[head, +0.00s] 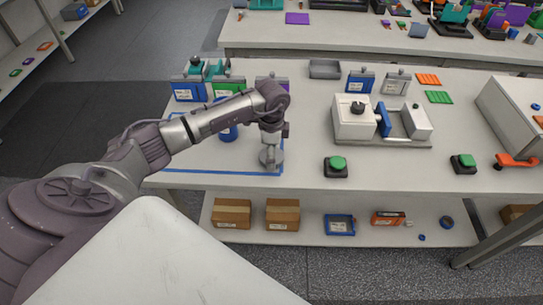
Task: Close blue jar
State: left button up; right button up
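A blue jar (228,134) stands on the white table, inside an area marked with blue tape. My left forearm passes in front of it and hides its top, so I cannot see whether it has a lid. My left gripper (270,158) points down to the right of the jar, low over the table near the taped area's right edge. A small grey round shape shows at its tip; I cannot tell whether that is part of the gripper or something held. Its fingers cannot be made out. My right gripper is out of view.
Blue, green and purple holders (188,91) line the table's back left. A white machine (352,120) with a blue part stands to the right. Green buttons (335,167) sit near the front edge. Cardboard boxes (232,213) are on the shelf below. The table between gripper and machine is clear.

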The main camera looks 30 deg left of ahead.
aim_at(277, 156)
pick_arm(q)
jog(key=shift+c, duration=0.2)
jog(key=shift+r, duration=0.5)
jog(key=r, duration=0.1)
jog(key=d+r+b, duration=0.1)
jog(key=r+b, duration=0.1)
jog(key=shift+w+d+r, duration=0.15)
jog(key=shift+w+r, duration=0.2)
jog(key=w+d+r+b, duration=0.3)
jog(key=d+r, duration=0.3)
jog(key=d, duration=0.3)
jog(key=shift+w+d+r, duration=0.2)
jog(key=shift+w, duration=0.4)
